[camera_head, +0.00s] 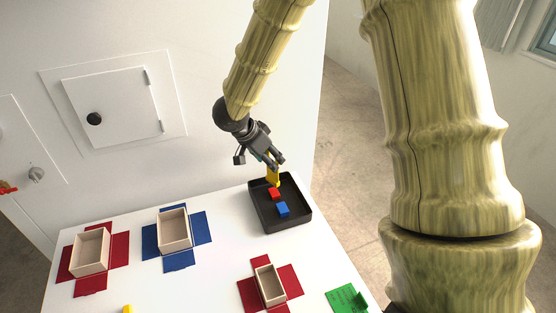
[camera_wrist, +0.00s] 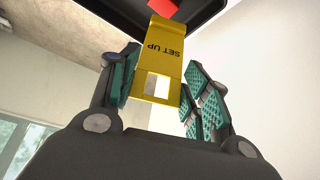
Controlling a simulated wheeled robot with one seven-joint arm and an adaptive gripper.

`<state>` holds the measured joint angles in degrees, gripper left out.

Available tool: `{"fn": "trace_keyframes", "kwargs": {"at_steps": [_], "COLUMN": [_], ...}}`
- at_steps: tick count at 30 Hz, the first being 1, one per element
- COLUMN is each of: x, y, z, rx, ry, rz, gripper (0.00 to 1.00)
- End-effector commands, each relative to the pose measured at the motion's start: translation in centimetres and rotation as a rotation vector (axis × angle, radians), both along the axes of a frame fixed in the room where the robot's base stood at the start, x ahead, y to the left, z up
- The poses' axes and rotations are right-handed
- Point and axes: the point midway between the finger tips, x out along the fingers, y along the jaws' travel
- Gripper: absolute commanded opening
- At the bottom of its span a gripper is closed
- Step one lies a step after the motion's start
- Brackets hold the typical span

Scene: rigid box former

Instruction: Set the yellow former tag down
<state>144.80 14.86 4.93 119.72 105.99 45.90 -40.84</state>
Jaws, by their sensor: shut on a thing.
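The yellow former tag (camera_head: 272,178) is held in my gripper (camera_head: 273,163) over the far end of the black tray (camera_head: 289,230). In the wrist view the tag (camera_wrist: 166,62) shows the words "SET UP" upside down and a rectangular window. It sits between the teal finger pads of my gripper (camera_wrist: 161,72). I cannot tell whether the tag's lower end touches the tray. A red piece (camera_head: 274,193) and a blue piece (camera_head: 282,209) lie in the tray, nearer the camera than the tag.
Open wooden boxes stand on a red cross-shaped sheet (camera_head: 118,249), a blue one (camera_head: 201,228) and another red one (camera_head: 291,281). A green piece (camera_head: 345,300) lies at the table's front right. A small yellow thing (camera_head: 127,309) is cut off at the bottom edge. White table is clear between.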

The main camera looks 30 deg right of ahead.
Motion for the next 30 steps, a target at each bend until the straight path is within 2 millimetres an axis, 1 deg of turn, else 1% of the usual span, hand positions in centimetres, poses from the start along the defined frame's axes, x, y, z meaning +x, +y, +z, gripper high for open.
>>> {"fn": "trace_keyframes", "kwargs": {"at_steps": [1,3,11,16,21,30], "x": [-0.1,-0.2,-0.3,-0.4,-0.3,-0.3], "y": [-0.8,-1.5,-3.3,-3.2,-3.2,-3.2], "z": [0.2,0.0,-0.2,-2.2,-3.5,-3.8], "rx": [-0.001,0.000,0.000,-0.003,-0.001,0.000], "ry": [0.001,0.000,0.000,0.004,0.001,0.000], "rz": [-0.002,-0.001,0.000,0.001,0.000,0.000], "gripper": [0.31,0.31,0.31,0.31,0.31,0.31]}}
